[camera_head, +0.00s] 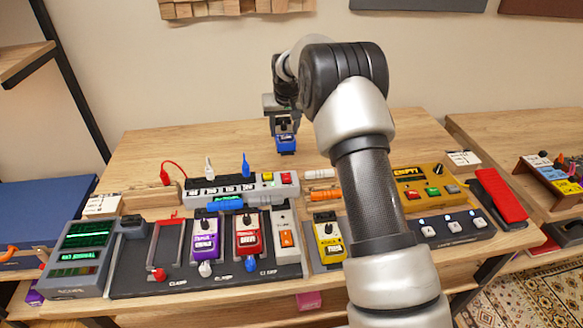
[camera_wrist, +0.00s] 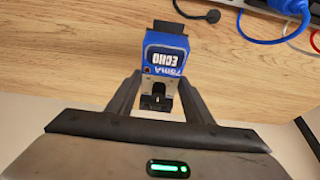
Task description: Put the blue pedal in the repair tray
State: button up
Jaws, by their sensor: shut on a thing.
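The blue pedal (camera_head: 287,144) is held by my gripper (camera_head: 284,126) above the back middle of the wooden table, behind the power strip. I cannot make out which thing is the repair tray; a low brown tray-like piece (camera_head: 150,196) lies at the left of the table, partly hidden behind the pedalboard.
A grey power strip (camera_head: 242,188) with plugs stands in front of my gripper. The black pedalboard (camera_head: 130,262) holds purple and red pedals and an empty clamp frame (camera_head: 166,243). A yellow pedal (camera_head: 329,240) stands right of it. The table's back (camera_head: 200,145) is clear.

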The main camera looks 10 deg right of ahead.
notch_tip(320, 180, down, 9)
jog(key=shift+r+b, duration=0.1)
jog(key=shift+b, duration=0.2)
jog(key=shift+f, duration=0.25)
jog(key=o, duration=1.4)
jog(key=shift+r, duration=0.1)
